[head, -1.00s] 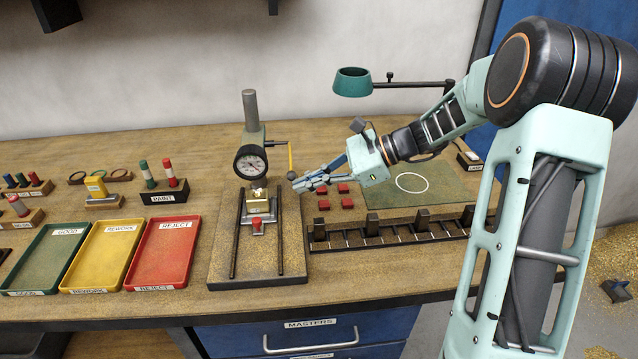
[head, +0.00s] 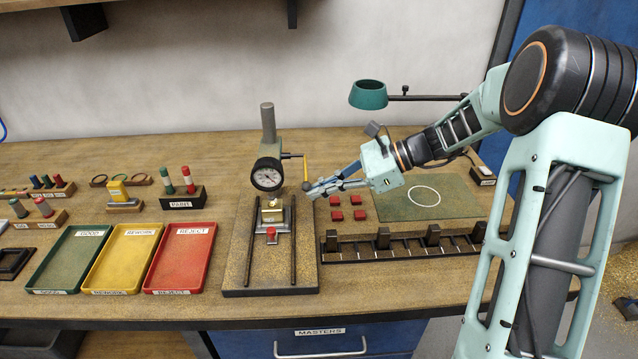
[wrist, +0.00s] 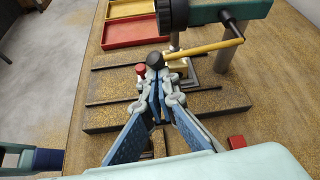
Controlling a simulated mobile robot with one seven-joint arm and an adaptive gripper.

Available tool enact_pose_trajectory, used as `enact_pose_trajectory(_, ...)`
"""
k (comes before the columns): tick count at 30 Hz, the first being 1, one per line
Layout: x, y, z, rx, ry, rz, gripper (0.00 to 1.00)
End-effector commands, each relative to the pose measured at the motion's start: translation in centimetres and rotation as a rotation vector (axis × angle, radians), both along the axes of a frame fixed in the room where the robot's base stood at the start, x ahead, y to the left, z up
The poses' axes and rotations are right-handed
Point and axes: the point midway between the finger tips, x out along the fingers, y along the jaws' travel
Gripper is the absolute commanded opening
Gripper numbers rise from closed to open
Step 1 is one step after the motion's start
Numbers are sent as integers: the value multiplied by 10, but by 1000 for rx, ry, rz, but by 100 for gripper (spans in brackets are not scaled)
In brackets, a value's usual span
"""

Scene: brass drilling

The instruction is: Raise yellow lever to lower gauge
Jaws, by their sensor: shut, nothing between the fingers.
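The yellow lever (head: 306,169) hangs down from the gauge stand's right side, with a dark round knob (head: 306,186) at its lower end. The lever (wrist: 208,47) and knob (wrist: 155,60) also show in the wrist view. The dial gauge (head: 267,174) sits on its post above a brass part (head: 272,213) on the dark base; a gap between plunger and part cannot be made out. My gripper (head: 313,191) is shut and empty. In the wrist view its fingertips (wrist: 158,80) are right by the knob, seemingly just under it; contact cannot be told.
Small red blocks (head: 336,215) lie right of the base, beside a green mat (head: 390,205). A dark slotted rack (head: 400,243) runs along the front. Green, yellow and red trays (head: 183,262) lie left. A green lamp (head: 368,95) hangs behind my arm.

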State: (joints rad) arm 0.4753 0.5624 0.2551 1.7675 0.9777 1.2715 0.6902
Motion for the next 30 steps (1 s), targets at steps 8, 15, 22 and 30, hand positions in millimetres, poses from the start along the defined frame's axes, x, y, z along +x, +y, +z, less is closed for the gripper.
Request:
enact_pose_trajectory(8,-3,1,23,0,152,2,0)
enact_pose_trajectory(15,-3,1,35,0,178,1,0)
enact_pose_trajectory(22,-2,0,43,0,176,0,0)
enact_pose_trajectory(30,-2,0,44,-1,176,0,0)
